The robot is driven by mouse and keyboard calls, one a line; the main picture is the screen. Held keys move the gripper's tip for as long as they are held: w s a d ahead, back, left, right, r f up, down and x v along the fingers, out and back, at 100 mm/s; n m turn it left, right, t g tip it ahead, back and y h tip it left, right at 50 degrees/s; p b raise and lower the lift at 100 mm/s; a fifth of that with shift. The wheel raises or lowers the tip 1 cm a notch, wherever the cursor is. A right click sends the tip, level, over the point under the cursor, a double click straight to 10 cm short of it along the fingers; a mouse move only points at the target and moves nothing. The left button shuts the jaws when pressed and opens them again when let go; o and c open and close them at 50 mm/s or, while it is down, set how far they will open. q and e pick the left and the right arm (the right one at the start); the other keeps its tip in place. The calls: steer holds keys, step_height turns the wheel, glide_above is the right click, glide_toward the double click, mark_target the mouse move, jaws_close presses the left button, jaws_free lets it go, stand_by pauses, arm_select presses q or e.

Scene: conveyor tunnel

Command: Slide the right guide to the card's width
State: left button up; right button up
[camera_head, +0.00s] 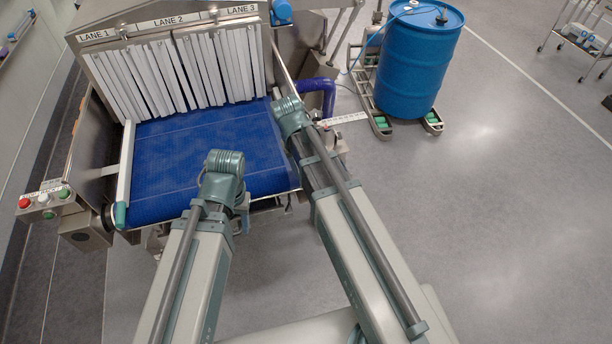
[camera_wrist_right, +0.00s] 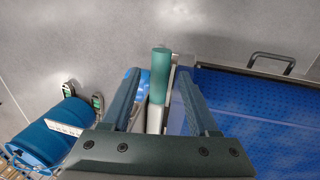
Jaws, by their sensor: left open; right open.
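The right guide shows in the right wrist view as a pale rail (camera_wrist_right: 154,118) with a green rounded end (camera_wrist_right: 161,72), along the side of the blue belt (camera_wrist_right: 255,110). My right gripper (camera_wrist_right: 157,76) is open, with one finger on each side of the guide; I cannot tell whether either finger touches it. In the head view my right arm hides most of this guide. My left gripper (camera_head: 243,198) is open over the belt's front edge, partly hidden by its wrist. A white marked strip (camera_head: 343,119) sticks out right of the belt; its print is unreadable. I cannot make out a separate card.
The left guide (camera_head: 124,165) runs along the belt's left side. White strip curtains (camera_head: 180,75) hang under the lane labels. A button box (camera_head: 45,201) is at front left. A blue drum (camera_head: 418,62) stands on a wheeled frame at right.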

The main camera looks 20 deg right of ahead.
steer(key=shift+d+f, duration=0.1)
steer(key=shift+f, duration=0.45)
steer(key=shift+r, duration=0.1)
steer(key=shift+c, duration=0.2)
jaws_close()
stand_by(0.8)
